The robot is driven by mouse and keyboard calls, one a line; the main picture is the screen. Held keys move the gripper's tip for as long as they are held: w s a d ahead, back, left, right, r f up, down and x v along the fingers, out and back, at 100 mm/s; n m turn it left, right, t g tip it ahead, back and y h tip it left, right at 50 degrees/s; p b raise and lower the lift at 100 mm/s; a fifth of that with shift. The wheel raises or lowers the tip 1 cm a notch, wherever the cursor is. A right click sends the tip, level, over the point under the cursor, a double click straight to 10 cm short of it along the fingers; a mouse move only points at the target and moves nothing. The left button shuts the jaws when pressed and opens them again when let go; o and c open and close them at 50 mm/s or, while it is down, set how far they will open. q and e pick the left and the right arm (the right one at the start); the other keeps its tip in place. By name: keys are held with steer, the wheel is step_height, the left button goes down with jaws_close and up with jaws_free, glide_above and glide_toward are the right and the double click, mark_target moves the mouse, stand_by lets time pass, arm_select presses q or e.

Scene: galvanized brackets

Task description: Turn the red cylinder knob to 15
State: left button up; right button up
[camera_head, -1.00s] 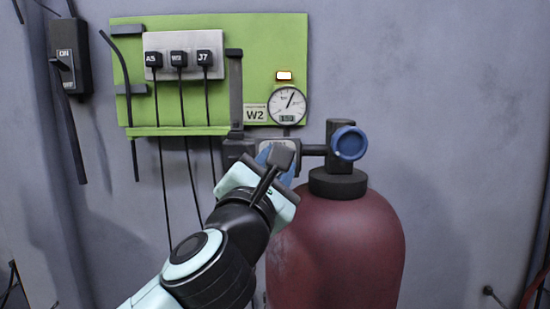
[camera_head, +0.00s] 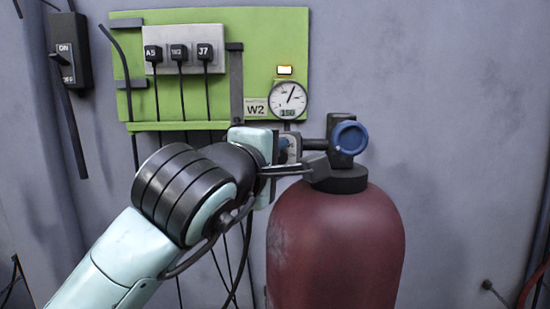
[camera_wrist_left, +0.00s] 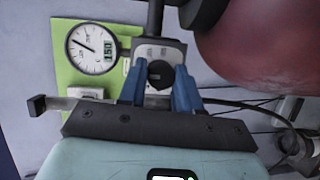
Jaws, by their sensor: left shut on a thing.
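The red cylinder (camera_head: 336,245) stands against the wall, and part of it shows in the left wrist view (camera_wrist_left: 262,45). A dark round knob (camera_wrist_left: 160,73) sits on a grey regulator block below the gauge. My left gripper (camera_wrist_left: 160,80) is shut on this knob, with a blue finger on each side. In the head view my left gripper (camera_head: 283,145) mostly hides the knob. The round gauge (camera_head: 287,99) has a needle and a small display with digits that look like 150; any decimal point is too small to tell. My right gripper is not in view.
A blue handwheel (camera_head: 348,140) sits on the cylinder's valve, right of my left gripper. A green panel (camera_head: 270,50) carries the gauge, a W2 label and several black plugs with hanging cables. A switch box (camera_head: 68,50) hangs at the left. The right wall is clear.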

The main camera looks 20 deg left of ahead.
arm_select(q)
steer(key=shift+m+g+y, duration=0.5)
steer(key=shift+m, duration=0.8)
steer(key=o, duration=1)
steer(key=shift+o, duration=0.2)
steer(key=shift+s+r, duration=0.1)
steer(key=s+r, duration=0.2)
steer(key=s, duration=1.1)
steer(key=shift+a+r, duration=0.3)
steer(key=shift+w, duration=0.1)
